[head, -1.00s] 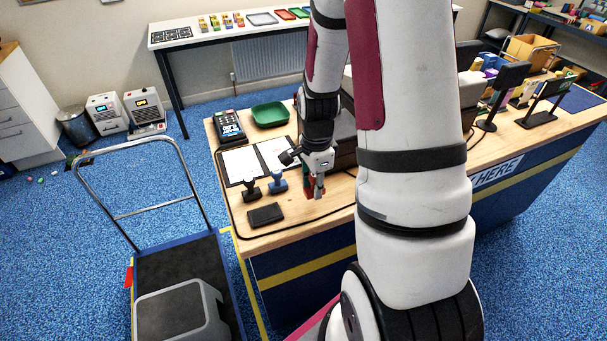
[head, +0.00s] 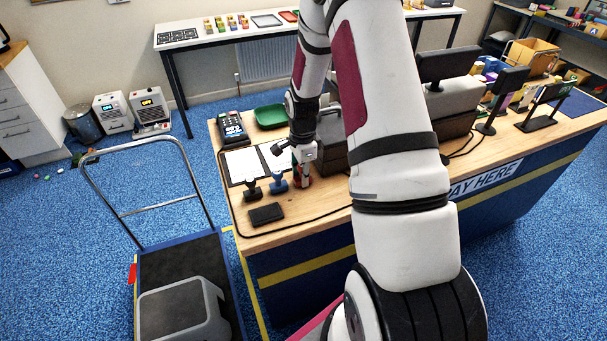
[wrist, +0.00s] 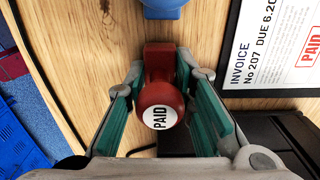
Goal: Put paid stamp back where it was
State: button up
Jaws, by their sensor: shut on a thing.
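The paid stamp (wrist: 160,100) has a red knob with a white PAID label and a red base. It is between the green-padded fingers of my gripper (wrist: 160,108), which is shut on it. In the head view my gripper (head: 303,176) points down over the counter, with the red stamp (head: 302,183) low at the wood, just right of the blue stamp (head: 278,183). I cannot tell whether its base touches the counter. The blue stamp also shows in the wrist view (wrist: 165,8), apart from the red one. A black stamp (head: 252,190) stands further left.
A black ink pad (head: 266,214) lies in front of the stamps. An open folder with papers (head: 242,163) lies behind them; a stamped invoice (wrist: 275,45) shows in the wrist view. A card terminal (head: 232,128) and green tray (head: 270,116) are further back. A cable runs along the counter's front.

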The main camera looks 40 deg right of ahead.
jog(key=shift+f, duration=0.15)
jog(key=o, duration=0.9)
notch_tip(320, 180, up, 12)
jog(key=shift+r+b, duration=0.1)
jog(key=shift+b, duration=1)
jog(key=s+a+r+n+t, duration=0.1)
jog(key=s+a+r+n, duration=0.2)
jog(key=a+r+n, duration=0.4)
jog(key=s+a+r+n+t, duration=0.25)
jog(key=a+r, duration=0.25)
jog(key=r, duration=0.4)
jog(key=s+a+r+n, duration=0.2)
jog(key=s+n, duration=0.2)
jog(key=s+a+r+n+t, duration=0.1)
jog(key=s+a+n, duration=0.2)
jog(key=s, duration=0.2)
jog(key=s+a+r+n+t, duration=0.1)
jog(key=s+a+r+n, duration=0.1)
jog(key=s+a+n, duration=0.1)
jog(key=shift+s+r+n, duration=0.35)
jog(key=shift+s+n, duration=0.5)
jog(key=shift+s, duration=0.05)
